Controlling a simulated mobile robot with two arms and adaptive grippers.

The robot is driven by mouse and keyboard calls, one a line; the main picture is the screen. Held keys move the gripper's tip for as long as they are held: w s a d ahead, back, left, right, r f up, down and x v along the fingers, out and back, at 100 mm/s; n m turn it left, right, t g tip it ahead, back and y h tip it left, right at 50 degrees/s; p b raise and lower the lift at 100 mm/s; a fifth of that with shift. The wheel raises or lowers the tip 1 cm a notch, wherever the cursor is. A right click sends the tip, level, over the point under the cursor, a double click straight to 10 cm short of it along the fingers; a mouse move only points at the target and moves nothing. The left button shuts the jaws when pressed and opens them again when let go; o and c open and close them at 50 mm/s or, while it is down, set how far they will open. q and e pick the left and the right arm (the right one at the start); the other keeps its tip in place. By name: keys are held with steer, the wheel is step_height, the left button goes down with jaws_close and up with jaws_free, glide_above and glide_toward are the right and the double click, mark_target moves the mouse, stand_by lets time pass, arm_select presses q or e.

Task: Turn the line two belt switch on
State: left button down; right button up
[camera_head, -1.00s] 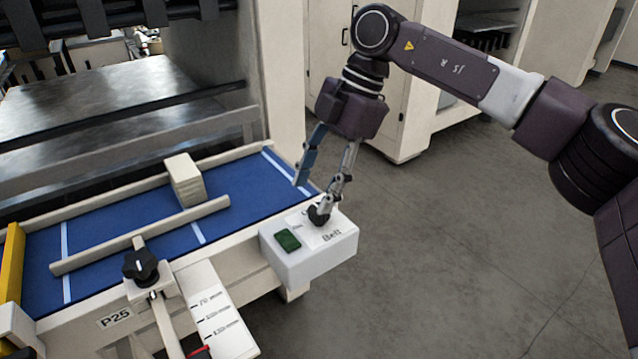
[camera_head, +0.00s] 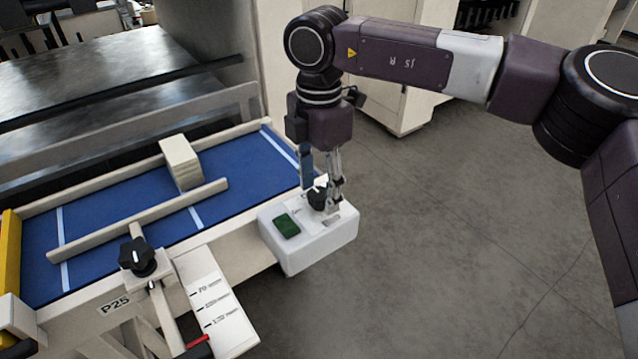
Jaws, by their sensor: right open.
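The white belt control box (camera_head: 308,246) sits at the right end of the blue belt (camera_head: 120,212). On its top are a green button (camera_head: 286,226) and a black rotary switch knob (camera_head: 317,198). My right gripper (camera_head: 322,200) points down over the box, open, with its fingers around or right beside the black knob. I cannot tell whether they touch it. The fingers partly hide the knob and the printed label. My left gripper is not in view.
A black clamp knob (camera_head: 138,258) and a white scale plate (camera_head: 215,305) are at the front. Open grey floor lies to the right.

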steer(key=c, duration=1.2)
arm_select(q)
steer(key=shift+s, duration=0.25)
arm_select(e)
steer(key=shift+o, duration=0.2)
